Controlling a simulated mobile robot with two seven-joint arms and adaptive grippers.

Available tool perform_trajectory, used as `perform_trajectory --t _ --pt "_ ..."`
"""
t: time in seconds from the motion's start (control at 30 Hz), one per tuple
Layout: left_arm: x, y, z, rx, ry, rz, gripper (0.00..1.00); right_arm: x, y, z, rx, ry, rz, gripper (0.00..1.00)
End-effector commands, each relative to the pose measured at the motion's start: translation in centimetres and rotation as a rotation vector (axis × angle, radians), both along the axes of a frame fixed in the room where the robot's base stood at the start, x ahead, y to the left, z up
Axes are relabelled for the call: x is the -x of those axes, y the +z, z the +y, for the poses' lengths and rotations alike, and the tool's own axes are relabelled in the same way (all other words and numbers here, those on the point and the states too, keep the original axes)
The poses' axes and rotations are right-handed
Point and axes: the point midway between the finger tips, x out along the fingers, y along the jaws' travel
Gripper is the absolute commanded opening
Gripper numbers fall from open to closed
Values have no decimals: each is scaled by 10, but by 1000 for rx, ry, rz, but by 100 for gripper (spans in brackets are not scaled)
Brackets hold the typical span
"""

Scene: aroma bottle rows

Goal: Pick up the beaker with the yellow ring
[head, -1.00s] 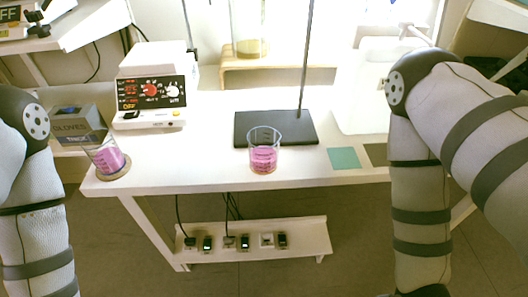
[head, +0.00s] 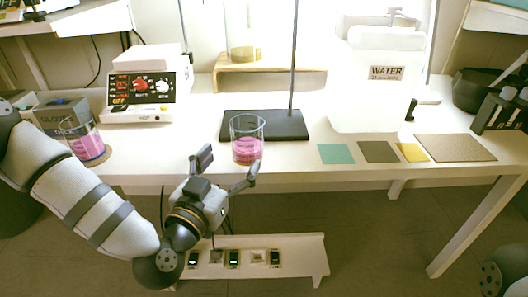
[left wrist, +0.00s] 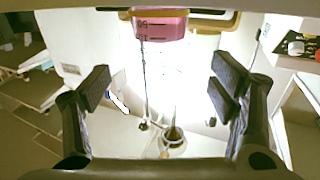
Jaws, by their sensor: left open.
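A clear beaker (head: 247,148) with pink liquid stands upright near the front edge of the white table. A beaker (left wrist: 160,25) with pink content and measuring marks also shows at the top of the left wrist view, with a thin yellowish band at its base. A second pink beaker (head: 88,146) stands at the table's left end, partly behind my left arm. I cannot make out a yellow ring clearly in the head view. My left gripper (head: 229,170) is open and empty, in front of the table edge and just short of the middle beaker. Its fingers also show spread in the left wrist view (left wrist: 160,88).
A black stand base (head: 285,125) with a tall rod is right behind the middle beaker. A hotplate device (head: 150,92) stands at back left, a white water container (head: 375,95) at back right. Coloured squares (head: 378,151) lie to the right. A shelf (head: 300,262) hangs below.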

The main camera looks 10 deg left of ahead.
Motion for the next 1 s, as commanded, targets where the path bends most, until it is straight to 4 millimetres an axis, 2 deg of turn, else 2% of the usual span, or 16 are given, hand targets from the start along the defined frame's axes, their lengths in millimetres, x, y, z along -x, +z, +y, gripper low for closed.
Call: perform_trajectory --t 0.1,0.27,0.43,0.53,0.73,0.77,1.0 --pt "-23 0 -3 1 0 1 78 1 -1 0 0 0 2 30" --pt "-43 1 -5 2 -1 3 78 1 -2 0 0 0 4 30" --pt "-76 3 -9 0 -2 6 78 3 -4 0 0 0 8 30" --pt "-85 4 -11 1 -4 7 78 3 -4 0 1 0 9 30" --pt "-86 4 -11 2 -4 7 78 3 -4 0 1 0 9 30" --pt "-86 4 -11 2 -4 7 73 3 -4 0 1 0 9 30" --pt "-85 4 -11 2 -4 8 19 3 -4 0 0 0 9 30"
